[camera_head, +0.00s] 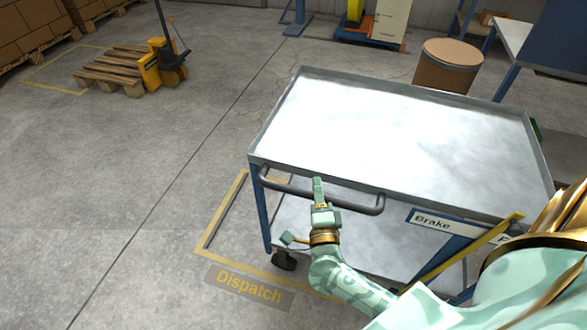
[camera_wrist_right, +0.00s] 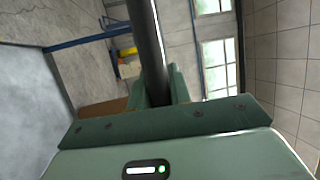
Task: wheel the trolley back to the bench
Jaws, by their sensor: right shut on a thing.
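The trolley (camera_head: 400,125) is a grey steel cart with a rimmed, empty top tray, blue legs and a lower shelf. Its dark bar handle (camera_head: 280,187) runs along the near side. My right gripper (camera_head: 318,190) is shut on this handle; in the right wrist view the dark bar (camera_wrist_right: 150,50) runs between the fingers. The trolley stands over a yellow floor outline marked Dispatch (camera_head: 248,284). A bench (camera_head: 513,36) with a pale top and blue legs stands at the upper right, apart from the trolley. My left gripper is out of view.
A brown drum (camera_head: 448,66) stands close beyond the trolley's far side. A pallet (camera_head: 112,72) with a yellow pallet truck (camera_head: 160,62) is at the upper left. A yellow and blue machine (camera_head: 370,22) stands at the back. The floor left of the trolley is clear.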

